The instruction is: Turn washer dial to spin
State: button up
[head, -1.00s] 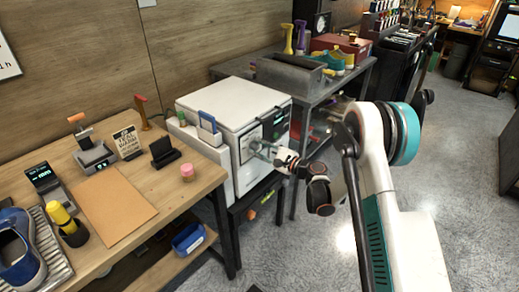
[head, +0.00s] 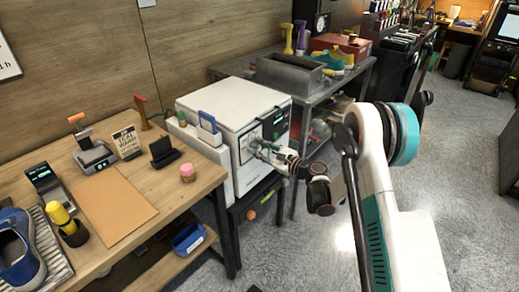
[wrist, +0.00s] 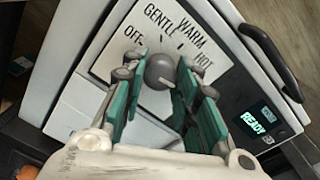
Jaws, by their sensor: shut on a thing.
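The washer (head: 222,101) is a white box standing just past the right end of the wooden bench. Its front panel carries a round grey dial (wrist: 160,70), shown close up in the wrist view. Labels OFF, GENTLE, WARM and HOT are printed around the dial; I see no SPIN label. My gripper (wrist: 160,76) has its teal-padded fingers on both sides of the dial and is shut on it. In the head view my gripper (head: 259,149) reaches the washer front from the right. Which label the dial points at is hard to tell.
A dark handle (wrist: 268,58) and a lit display reading READY (wrist: 257,127) sit right of the dial. The wooden bench (head: 150,185) holds a sneaker (head: 18,250) and several tools. A grey metal table (head: 345,85) stands behind the washer.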

jog(key=o, duration=1.1)
jog(key=shift+d, duration=0.1)
jog(key=v, duration=1.2)
jog(key=shift+s+f, duration=0.1)
